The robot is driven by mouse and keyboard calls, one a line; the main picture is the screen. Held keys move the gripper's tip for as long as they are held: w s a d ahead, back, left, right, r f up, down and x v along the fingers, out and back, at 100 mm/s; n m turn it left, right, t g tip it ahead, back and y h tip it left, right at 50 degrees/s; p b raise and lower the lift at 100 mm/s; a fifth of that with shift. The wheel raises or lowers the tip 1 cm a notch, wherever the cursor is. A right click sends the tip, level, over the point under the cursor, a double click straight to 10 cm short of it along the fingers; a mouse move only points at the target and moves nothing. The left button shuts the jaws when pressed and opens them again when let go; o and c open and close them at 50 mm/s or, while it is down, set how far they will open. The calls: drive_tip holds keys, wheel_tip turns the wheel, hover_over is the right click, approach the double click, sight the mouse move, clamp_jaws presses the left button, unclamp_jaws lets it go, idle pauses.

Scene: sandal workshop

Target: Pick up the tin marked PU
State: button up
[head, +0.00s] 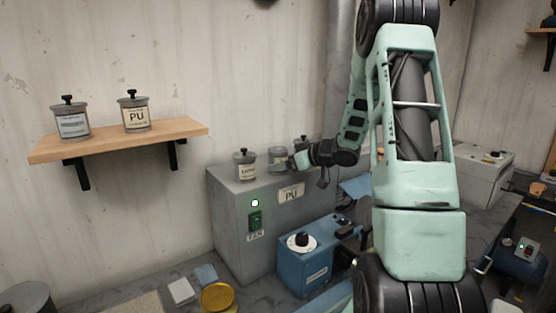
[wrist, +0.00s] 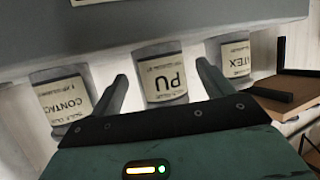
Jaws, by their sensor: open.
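Three tins stand in a row on the grey cabinet. In the wrist view, upside down, the tin marked PU (wrist: 163,75) is in the middle, between the CONTACT tin (wrist: 62,95) and the LATEX tin (wrist: 236,57). My gripper (wrist: 161,73) is open, one finger on each side of the PU tin in the picture. I cannot tell whether the fingertips reach around it or stop short. In the head view my gripper (head: 289,162) is beside the middle tin (head: 276,154), whose label is unreadable there.
The wooden shelf (head: 180,130) also holds a pale-labelled tin (head: 72,119). My arm hides much of the right side.

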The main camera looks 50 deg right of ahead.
drive_tip(key=shift+p+x, duration=0.35)
drive_tip(key=shift+x, duration=1.1)
drive_tip(key=shift+r, duration=0.1)
drive_tip(key=c, duration=1.4)
drive_tip(key=shift+o, duration=0.2)
drive_tip(key=shift+r, duration=0.2)
